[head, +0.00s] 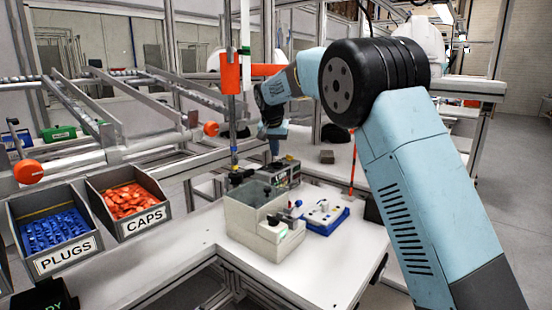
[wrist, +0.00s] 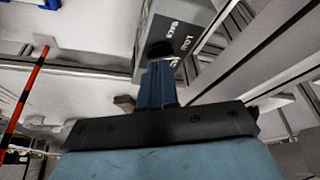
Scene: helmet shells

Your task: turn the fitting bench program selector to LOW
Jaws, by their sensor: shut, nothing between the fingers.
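The program selector (wrist: 185,28) is a grey box with a dark panel in the wrist view. LOW and another, unclear word are printed on it, with a dark round knob (wrist: 161,48) beside them. My gripper (wrist: 160,66) is shut and empty, its blue fingertips just below the knob in the picture. I cannot tell whether they touch it. The knob's pointer is not readable. In the head view my gripper (head: 274,152) points down over a small grey box with a dark front (head: 287,174), apparently the selector.
A clear-topped bin (head: 254,208) and a blue-edged tray (head: 325,216) stand in front of the box on the white bench (head: 205,232). PLUGS (head: 55,232) and CAPS (head: 130,202) bins are at left. A red-and-black rod (wrist: 22,95) stands left in the wrist view.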

